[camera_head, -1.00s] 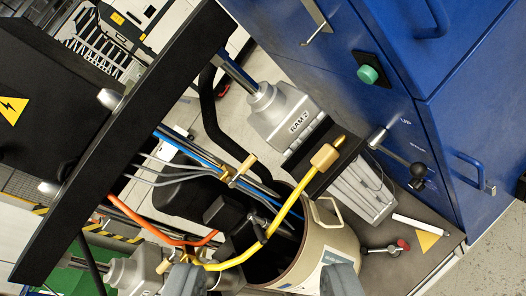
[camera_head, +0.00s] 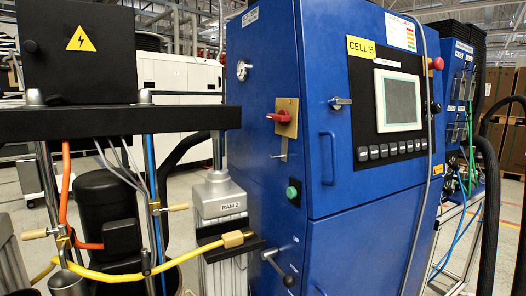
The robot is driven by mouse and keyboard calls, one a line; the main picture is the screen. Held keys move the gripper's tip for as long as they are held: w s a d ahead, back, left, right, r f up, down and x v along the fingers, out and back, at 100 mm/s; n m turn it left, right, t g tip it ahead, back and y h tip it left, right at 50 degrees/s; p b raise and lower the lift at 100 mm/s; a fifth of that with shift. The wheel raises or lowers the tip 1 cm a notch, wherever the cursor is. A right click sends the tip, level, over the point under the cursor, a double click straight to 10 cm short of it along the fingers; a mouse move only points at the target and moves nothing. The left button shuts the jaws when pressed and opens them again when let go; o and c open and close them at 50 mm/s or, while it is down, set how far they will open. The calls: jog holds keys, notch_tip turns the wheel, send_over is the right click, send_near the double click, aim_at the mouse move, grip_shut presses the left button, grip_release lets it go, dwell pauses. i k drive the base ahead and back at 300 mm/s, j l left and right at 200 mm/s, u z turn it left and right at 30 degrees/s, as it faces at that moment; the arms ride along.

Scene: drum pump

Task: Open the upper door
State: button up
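The blue cabinet (camera_head: 268,180) stands in the middle of the view. Its upper door (camera_head: 350,170) is shut, with its edges flush to the cabinet. The door carries a black control panel with a screen (camera_head: 398,100), a vertical blue pull handle (camera_head: 327,158) near its left edge and a small silver latch (camera_head: 340,103) above that handle. My gripper is not in view, so its opening and distance to the door cannot be told.
A black crossbar (camera_head: 110,121) with a dark electrical box (camera_head: 77,50) stands at the left. A ram (camera_head: 218,200), a yellow hose (camera_head: 150,276) and a black-knobbed lever (camera_head: 288,280) lie before the cabinet's left side. A grey cable (camera_head: 424,150) hangs down the right.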

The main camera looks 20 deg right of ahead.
aim_at(370, 55)
jog(key=z, duration=1.25)
